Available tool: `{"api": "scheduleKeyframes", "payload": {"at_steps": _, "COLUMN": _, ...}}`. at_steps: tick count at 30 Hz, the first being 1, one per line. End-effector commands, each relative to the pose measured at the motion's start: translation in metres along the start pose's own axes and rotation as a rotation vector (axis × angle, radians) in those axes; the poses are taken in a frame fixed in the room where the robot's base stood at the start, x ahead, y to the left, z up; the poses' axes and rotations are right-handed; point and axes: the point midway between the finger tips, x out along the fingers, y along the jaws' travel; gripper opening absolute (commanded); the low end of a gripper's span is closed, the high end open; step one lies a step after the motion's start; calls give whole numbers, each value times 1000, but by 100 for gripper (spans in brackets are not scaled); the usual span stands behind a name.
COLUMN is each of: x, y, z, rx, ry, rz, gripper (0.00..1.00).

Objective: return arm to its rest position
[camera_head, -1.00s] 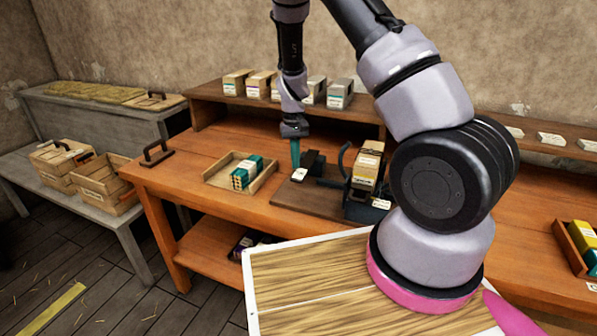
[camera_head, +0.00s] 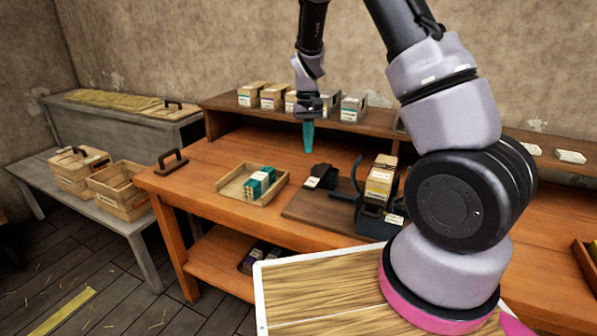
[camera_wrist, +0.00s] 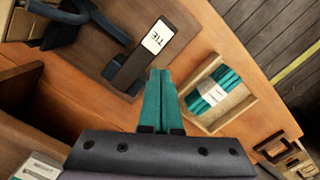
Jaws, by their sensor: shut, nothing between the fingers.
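My gripper (camera_head: 308,136) hangs above the back part of the orange workbench (camera_head: 215,168), in front of the shelf. Its teal fingers are together and empty, pointing down. In the wrist view the shut fingers (camera_wrist: 160,100) sit above the bench, between the press board and the tray. The handwheel press (camera_head: 375,205) stands on a dark board to the right of my gripper, with a box on it. A black part with a white label (camera_head: 318,178) lies at the board's left end; its label reads "TIE" in the wrist view (camera_wrist: 158,37). Nothing touches my gripper.
A wooden tray (camera_head: 225,189) holds a banded teal bundle (camera_head: 260,182). Several boxes (camera_head: 273,96) line the back shelf near my gripper. A dark handle (camera_head: 172,163) stands at the bench's left end. Crates (camera_head: 122,190) sit on a grey bench at left.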

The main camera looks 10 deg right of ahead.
Motion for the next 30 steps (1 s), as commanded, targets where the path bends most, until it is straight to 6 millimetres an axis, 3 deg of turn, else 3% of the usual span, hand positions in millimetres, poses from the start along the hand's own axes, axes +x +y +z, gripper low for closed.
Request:
{"api": "scheduleKeyframes", "payload": {"at_steps": 5, "x": -50, "y": 6, "z": 16, "rx": 46, "ry": 61, "rz": -67, "gripper": 0}}
{"api": "scheduleKeyframes", "payload": {"at_steps": 8, "x": -92, "y": 12, "z": 34, "rx": 83, "ry": 116, "rz": -121, "gripper": 0}}
{"api": "scheduleKeyframes", "payload": {"at_steps": 12, "x": -145, "y": 21, "z": 68, "rx": 133, "ry": 196, "rz": -189, "gripper": 0}}
{"api": "scheduleKeyframes", "payload": {"at_steps": 18, "x": -206, "y": 35, "z": 125, "rx": 192, "ry": 320, "rz": -259, "gripper": 0}}
{"api": "scheduleKeyframes", "payload": {"at_steps": 24, "x": -247, "y": 47, "z": 189, "rx": 247, "ry": 454, "rz": -300, "gripper": 0}}
{"api": "scheduleKeyframes", "payload": {"at_steps": 30, "x": -266, "y": 54, "z": 246, "rx": 296, "ry": 583, "rz": -309, "gripper": 0}}
